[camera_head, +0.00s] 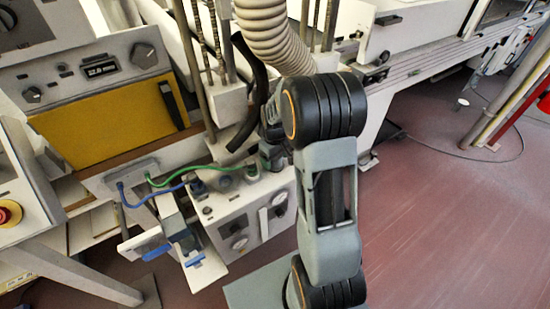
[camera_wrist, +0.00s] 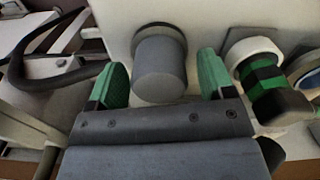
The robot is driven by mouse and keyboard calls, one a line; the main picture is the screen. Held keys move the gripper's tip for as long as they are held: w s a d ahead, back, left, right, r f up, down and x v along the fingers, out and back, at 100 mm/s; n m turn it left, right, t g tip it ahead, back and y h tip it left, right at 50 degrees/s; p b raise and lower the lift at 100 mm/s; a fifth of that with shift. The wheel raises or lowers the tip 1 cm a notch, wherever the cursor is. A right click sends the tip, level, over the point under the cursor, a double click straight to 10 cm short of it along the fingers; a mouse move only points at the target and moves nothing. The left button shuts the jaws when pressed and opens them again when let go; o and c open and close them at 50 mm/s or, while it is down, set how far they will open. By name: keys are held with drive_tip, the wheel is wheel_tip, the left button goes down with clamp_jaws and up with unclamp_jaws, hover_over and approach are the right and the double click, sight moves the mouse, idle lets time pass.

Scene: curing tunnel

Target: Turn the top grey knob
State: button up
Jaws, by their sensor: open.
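A grey cylindrical knob (camera_wrist: 160,70) stands out from a pale panel at the top middle of the wrist view. My gripper (camera_wrist: 162,80) is open, with one green fingertip on each side of the knob. A gap shows between the knob and each fingertip, so the jaws are around it but not shut on it. In the head view, my gripper (camera_head: 270,155) is at the upper edge of the pale control box and partly hidden by my arm. I cannot make out the knob there.
A green-and-black connector in a white collar (camera_wrist: 265,80) sits close right of the fingers. A black curved hose (camera_wrist: 50,75) is at left. In the head view, a corrugated hose (camera_head: 275,35) hangs above my wrist, and blue and green cables (camera_head: 190,172) run to the control box (camera_head: 235,222).

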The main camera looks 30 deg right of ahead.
wheel_tip(320, 180, up, 7)
drive_tip(key=shift+r, duration=0.15)
idle(0.8)
drive_tip(key=shift+s+f+m, duration=0.25)
drive_tip(key=shift+f+m, duration=0.05)
drive_tip(key=shift+m, duration=0.3)
drive_tip(key=s+a+r+m+t+p, duration=0.1)
drive_tip(key=s+a+r, duration=0.4)
drive_tip(key=s, duration=0.3)
drive_tip(key=s+a+r+t+p, duration=0.1)
drive_tip(key=s+a+r+t, duration=0.1)
drive_tip(key=s+a+r, duration=0.2)
drive_tip(key=s+r, duration=0.1)
drive_tip(key=s, duration=0.2)
drive_tip(key=shift+s+a+r+m+t+p, duration=0.2)
drive_tip(key=shift+s+a+m+t+p, duration=0.1)
drive_tip(key=shift+s+a+m+p, duration=0.1)
idle(0.3)
